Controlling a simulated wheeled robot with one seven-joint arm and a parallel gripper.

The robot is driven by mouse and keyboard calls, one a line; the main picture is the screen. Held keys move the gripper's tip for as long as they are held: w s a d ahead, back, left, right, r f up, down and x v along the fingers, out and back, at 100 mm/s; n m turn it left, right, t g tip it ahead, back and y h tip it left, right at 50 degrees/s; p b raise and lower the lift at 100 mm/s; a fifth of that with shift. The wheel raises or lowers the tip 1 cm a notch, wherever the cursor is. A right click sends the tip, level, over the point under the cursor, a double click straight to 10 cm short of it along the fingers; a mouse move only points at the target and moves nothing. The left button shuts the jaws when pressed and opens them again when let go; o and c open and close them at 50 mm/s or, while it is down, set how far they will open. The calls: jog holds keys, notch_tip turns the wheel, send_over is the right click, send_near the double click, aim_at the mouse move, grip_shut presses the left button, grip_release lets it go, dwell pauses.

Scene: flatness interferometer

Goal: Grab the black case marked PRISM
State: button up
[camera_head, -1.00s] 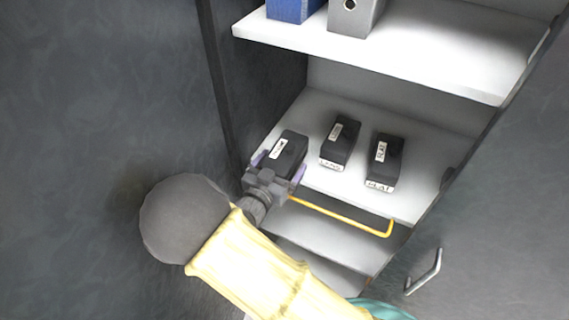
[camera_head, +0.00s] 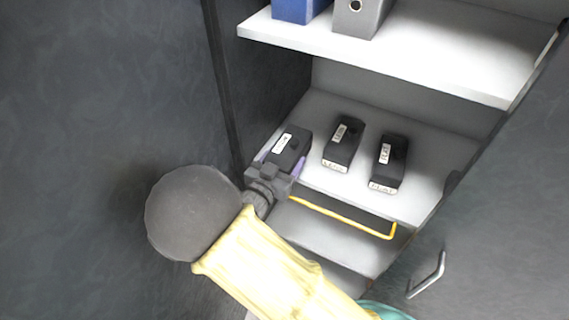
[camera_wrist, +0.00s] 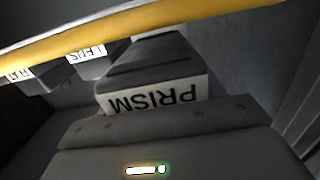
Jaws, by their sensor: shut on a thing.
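The black case marked PRISM (camera_wrist: 155,95) fills the middle of the wrist view, its white label upside down and facing the camera. In the head view it is the leftmost black case (camera_head: 290,151), at the front left of a white shelf (camera_head: 408,207). My gripper (camera_head: 280,163) is shut on this case, with a purple finger along each side. Whether the case still touches the shelf cannot be told.
Two more black cases, LENS (camera_head: 343,143) and FLAT (camera_head: 388,163), stand to the right on the same shelf. A yellow bar (camera_head: 345,216) runs below the shelf front. A shelf with binders (camera_head: 362,15) is above. A dark side wall (camera_head: 222,90) is close on the left.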

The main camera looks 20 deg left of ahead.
notch_tip(320, 180, up, 8)
jog(key=shift+w, duration=0.1)
dwell(0.7)
